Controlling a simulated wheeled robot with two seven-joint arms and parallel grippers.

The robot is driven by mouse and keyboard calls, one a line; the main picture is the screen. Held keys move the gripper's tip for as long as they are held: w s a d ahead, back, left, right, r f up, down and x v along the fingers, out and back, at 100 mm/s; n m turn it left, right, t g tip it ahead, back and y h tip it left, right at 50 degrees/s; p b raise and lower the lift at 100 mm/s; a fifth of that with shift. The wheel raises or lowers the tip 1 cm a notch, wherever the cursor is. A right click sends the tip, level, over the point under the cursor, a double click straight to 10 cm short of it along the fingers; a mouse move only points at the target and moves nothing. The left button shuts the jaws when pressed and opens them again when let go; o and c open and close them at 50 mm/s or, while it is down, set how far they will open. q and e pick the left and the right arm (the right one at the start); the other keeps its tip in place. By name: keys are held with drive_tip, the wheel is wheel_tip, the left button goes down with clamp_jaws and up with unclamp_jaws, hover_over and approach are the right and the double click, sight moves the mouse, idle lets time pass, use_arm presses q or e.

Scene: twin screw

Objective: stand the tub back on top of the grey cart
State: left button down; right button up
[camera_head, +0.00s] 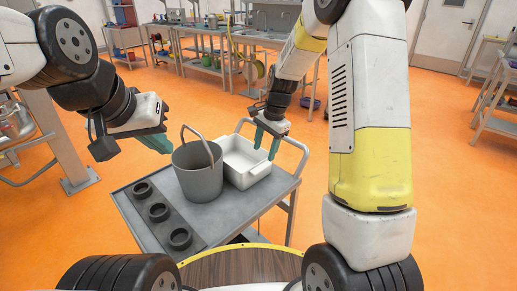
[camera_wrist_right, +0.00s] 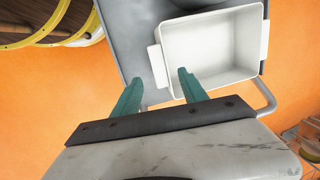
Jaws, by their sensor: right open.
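The white rectangular tub (camera_head: 247,160) appears to stand upright and empty on the grey cart (camera_head: 235,207), at its right back part. A small side handle of the tub (camera_wrist_right: 215,45) shows in the right wrist view. My right gripper (camera_head: 266,142) is open at the tub's right back side. In the right wrist view its fingers (camera_wrist_right: 160,76) are apart, one overlapping the tub's inside and one outside its wall; contact is unclear. My left gripper (camera_head: 156,143) is left of the grey bucket, its green fingers overlapping in view, so its opening is unclear.
A grey bucket (camera_head: 198,178) with a raised handle stands on the cart, close beside the tub. A rail bounds the cart's right end. Orange floor (camera_head: 120,180) surrounds it.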

drive_tip(key=s+d+r+n+t, duration=0.1)
drive_tip(key=s+d+r+n, duration=0.1)
drive_tip(key=s+r, duration=0.5)
drive_tip(key=s+d+r+n+t, duration=0.15)
drive_tip(key=s+r, duration=0.25)
drive_tip(key=r, duration=0.6)
drive_tip(key=s+d+r+n+t, duration=0.2)
drive_tip(key=s+n, duration=0.5)
drive_tip(key=s, duration=0.7)
drive_tip(key=shift+s+r+t, duration=0.35)
drive_tip(key=shift+r, duration=0.25)
